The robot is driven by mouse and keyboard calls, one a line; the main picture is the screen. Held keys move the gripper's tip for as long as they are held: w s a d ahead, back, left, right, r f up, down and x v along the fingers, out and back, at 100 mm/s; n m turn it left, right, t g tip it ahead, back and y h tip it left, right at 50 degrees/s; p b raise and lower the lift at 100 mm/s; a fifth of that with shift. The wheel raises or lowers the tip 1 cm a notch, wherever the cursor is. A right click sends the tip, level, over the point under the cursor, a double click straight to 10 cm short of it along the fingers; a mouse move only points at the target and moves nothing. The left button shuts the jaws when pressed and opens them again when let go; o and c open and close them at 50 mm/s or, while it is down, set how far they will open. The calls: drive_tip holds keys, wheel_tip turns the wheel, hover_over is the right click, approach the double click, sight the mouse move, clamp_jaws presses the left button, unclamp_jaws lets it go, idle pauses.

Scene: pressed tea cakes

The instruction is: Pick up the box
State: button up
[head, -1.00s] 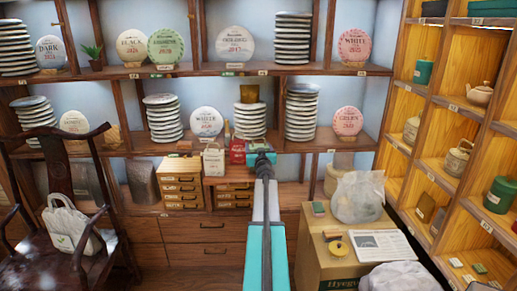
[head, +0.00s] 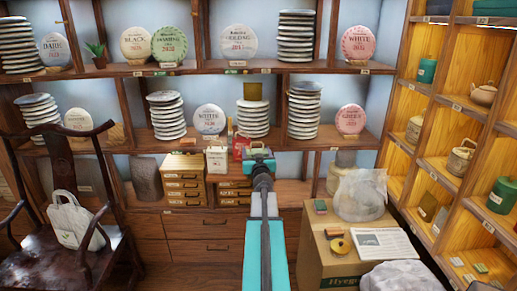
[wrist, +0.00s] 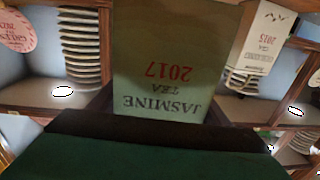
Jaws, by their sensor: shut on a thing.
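The box (wrist: 165,60) is green, with red "2017" and dark "JASMINE TEA" lettering, upside down in the wrist view. It fills the upper middle of that view, directly in front of my gripper (wrist: 160,116). The gripper is shut on it, with dark finger parts showing at its lower sides. In the head view my gripper (head: 258,154) is at the end of the outstretched teal arm, at the middle of the shelf unit. There the box is mostly hidden by the gripper.
A white box (head: 216,160) and a red item (head: 240,146) stand just left of my gripper; the white box (wrist: 262,40) is close in the wrist view. Plate stacks (head: 253,118) stand on the shelf above. A cardboard box (head: 345,262) is at front right, a chair (head: 70,240) at left.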

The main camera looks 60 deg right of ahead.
sight(253, 156)
drive_tip(key=shift+s+a+r, duration=0.1)
drive_tip(key=shift+s+a, duration=0.25)
drive_tip(key=shift+a, duration=0.45)
drive_tip(key=shift+s+a+r, duration=0.1)
drive_tip(key=shift+s+a, duration=0.2)
drive_tip(key=shift+a, duration=0.55)
drive_tip(key=shift+s+a+r, duration=0.1)
drive_tip(key=shift+s+a, duration=0.25)
drive_tip(key=shift+a, duration=0.45)
drive_tip(key=w+a+f+n+t+y, duration=0.2)
drive_tip(key=w+a+f, duration=0.1)
drive_tip(key=w+a, duration=0.55)
drive_tip(key=w+a+f+n+t+y, duration=0.2)
drive_tip(key=w+a+f+y, duration=0.1)
drive_tip(key=w+a, duration=0.6)
drive_tip(key=w+a+f+n+t+y, duration=0.1)
drive_tip(key=w+a+n+y, duration=0.25)
drive_tip(key=a, duration=0.75)
drive_tip(key=w+a+f+n+t+y, duration=0.1)
drive_tip(key=w+a+f+n+y, duration=0.3)
drive_tip(key=a, duration=0.7)
drive_tip(key=s+a+n+g+y, duration=0.3)
drive_tip(key=a+y, duration=0.7)
drive_tip(key=a, duration=0.8)
drive_tip(key=s+a+n+g+y, duration=0.4)
drive_tip(key=s+a+n+y, duration=0.2)
drive_tip(key=a, duration=0.3)
drive_tip(key=shift+s+b, duration=0.45)
drive_tip(key=shift+s, duration=0.35)
